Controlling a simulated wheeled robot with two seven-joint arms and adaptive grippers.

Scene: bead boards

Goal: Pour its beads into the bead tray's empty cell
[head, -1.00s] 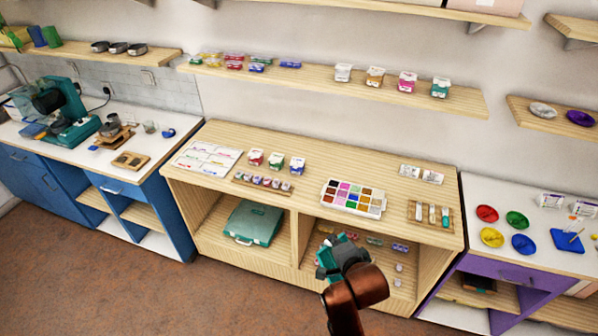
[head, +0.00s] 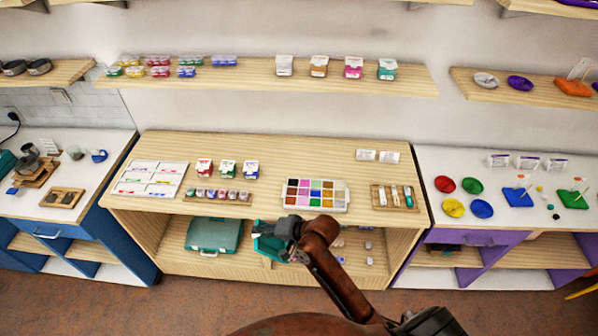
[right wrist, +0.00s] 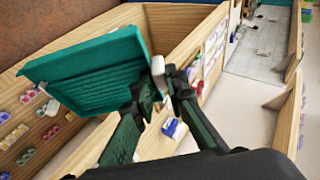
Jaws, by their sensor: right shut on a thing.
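The bead tray (head: 344,199) is a white tray with cells of many colours on the middle counter. Cells at its right end look pale, but I cannot tell which cell is empty. My right gripper (head: 266,238) is in front of the counter's edge, to the left of and below the tray. In the right wrist view its fingers (right wrist: 158,84) close on a small, pale, narrow thing (right wrist: 157,70). The fingers partly hide it, and its beads cannot be made out. My left gripper is not in view.
A rack with several vials (head: 395,196) stands right of the tray. Small lidded boxes (head: 228,168) and a row of small containers (head: 222,196) stand left. A teal case (head: 213,235) sits on the lower shelf. A long wall shelf (head: 258,82) hangs above.

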